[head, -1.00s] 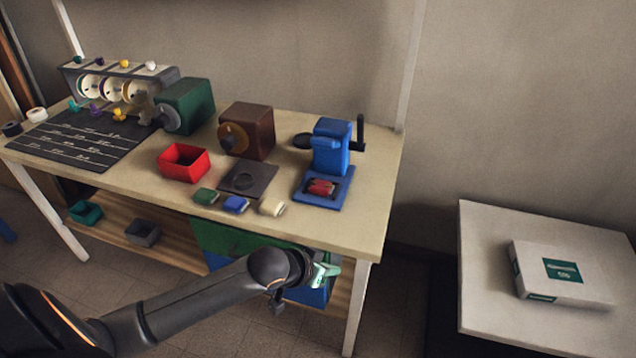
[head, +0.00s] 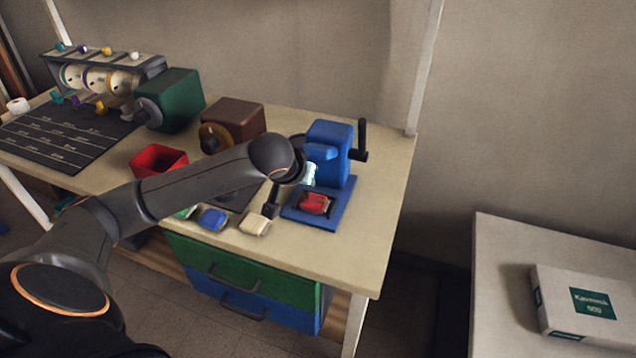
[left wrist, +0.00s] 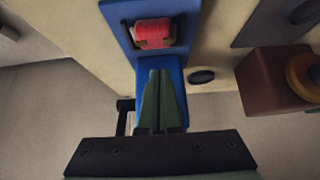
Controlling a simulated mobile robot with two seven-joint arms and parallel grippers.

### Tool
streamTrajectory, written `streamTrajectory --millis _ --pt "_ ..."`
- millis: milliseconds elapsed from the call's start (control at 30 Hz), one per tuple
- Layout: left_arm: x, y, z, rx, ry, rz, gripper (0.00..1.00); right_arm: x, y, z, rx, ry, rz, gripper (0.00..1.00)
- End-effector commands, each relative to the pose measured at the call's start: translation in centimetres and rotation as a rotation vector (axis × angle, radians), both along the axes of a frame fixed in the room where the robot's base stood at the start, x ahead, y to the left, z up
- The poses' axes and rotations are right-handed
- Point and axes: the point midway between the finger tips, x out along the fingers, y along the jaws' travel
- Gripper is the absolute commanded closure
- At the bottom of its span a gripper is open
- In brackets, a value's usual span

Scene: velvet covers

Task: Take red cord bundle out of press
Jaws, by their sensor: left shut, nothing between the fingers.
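The red cord bundle (head: 314,204) lies on the base plate of the blue press (head: 330,150), in front of its column. My left gripper (head: 309,174) is just left of the press column, above and behind the bundle. In the left wrist view its green fingers (left wrist: 158,88) are together, empty, in front of the blue press body. My right gripper is not in view.
Blue (head: 212,219) and cream (head: 255,223) bundles lie left of the press. A red open box (head: 158,160), a brown machine (head: 240,122) and a green machine (head: 172,100) stand further left. A black crank (head: 361,140) sticks out on the press's right. The bench's right end is clear.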

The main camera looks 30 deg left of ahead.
Motion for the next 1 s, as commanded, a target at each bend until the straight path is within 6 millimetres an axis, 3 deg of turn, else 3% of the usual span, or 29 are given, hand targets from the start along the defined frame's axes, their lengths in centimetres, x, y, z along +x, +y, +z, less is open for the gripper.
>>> streamTrajectory --millis 200,433,1000 --pt "2.4 0.6 -3.3 0.0 0.001 0.001 1.0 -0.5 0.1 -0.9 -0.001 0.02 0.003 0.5" --pt "4.4 1.0 -5.8 0.0 -0.001 0.0 1.0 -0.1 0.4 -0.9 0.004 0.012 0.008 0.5" --pt "5.2 1.2 -6.7 0.001 -0.001 -0.002 1.0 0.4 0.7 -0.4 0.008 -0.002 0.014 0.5"
